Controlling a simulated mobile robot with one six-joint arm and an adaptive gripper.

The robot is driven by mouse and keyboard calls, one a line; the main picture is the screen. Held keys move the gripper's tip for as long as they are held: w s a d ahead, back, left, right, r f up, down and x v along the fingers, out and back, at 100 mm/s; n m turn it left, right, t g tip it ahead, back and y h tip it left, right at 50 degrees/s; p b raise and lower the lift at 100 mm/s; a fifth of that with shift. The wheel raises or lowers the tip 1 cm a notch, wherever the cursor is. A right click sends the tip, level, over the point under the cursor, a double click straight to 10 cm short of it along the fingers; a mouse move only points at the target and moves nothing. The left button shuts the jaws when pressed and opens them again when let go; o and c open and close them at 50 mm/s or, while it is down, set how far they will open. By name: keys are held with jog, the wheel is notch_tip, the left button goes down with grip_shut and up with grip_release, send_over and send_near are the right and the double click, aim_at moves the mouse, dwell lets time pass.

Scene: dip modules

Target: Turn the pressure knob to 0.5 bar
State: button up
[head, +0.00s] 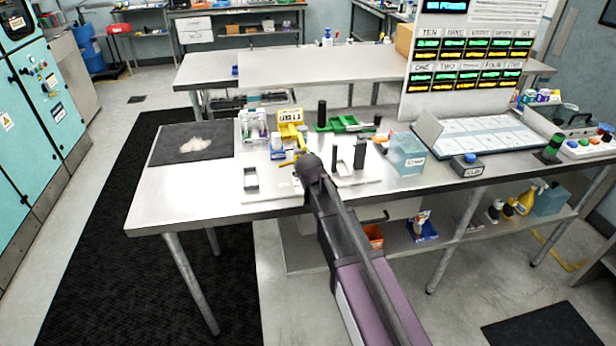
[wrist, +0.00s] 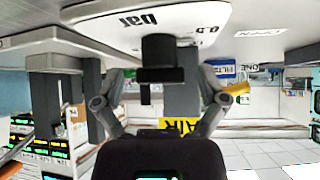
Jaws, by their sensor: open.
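In the wrist view, which shows the scene upside down, a dark knob (wrist: 157,52) stands out from a white panel (wrist: 100,12) lettered "bar" and "0.5". My gripper (wrist: 160,78) is open, with one finger to each side of the knob and gaps between. Which mark the knob points to cannot be told.
Black posts (head: 360,153) stand close right of my gripper. A green tray (head: 345,124) lies behind; a clear bin (head: 407,155) stands right. The bench's left front (head: 185,195) is clear.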

jog(key=c, duration=1.2)
jog(key=shift+o, duration=0.2)
jog(key=shift+n+y, duration=0.4)
jog(key=shift+n, duration=0.1)
jog(key=shift+n+g+y, duration=0.6)
jog(key=shift+n+y, duration=0.7)
jog(key=shift+n, duration=0.5)
jog(key=shift+s+n, duration=0.1)
jog(key=shift+n, duration=0.2)
jog(key=o, duration=1.2)
jog(key=shift+c, duration=0.2)
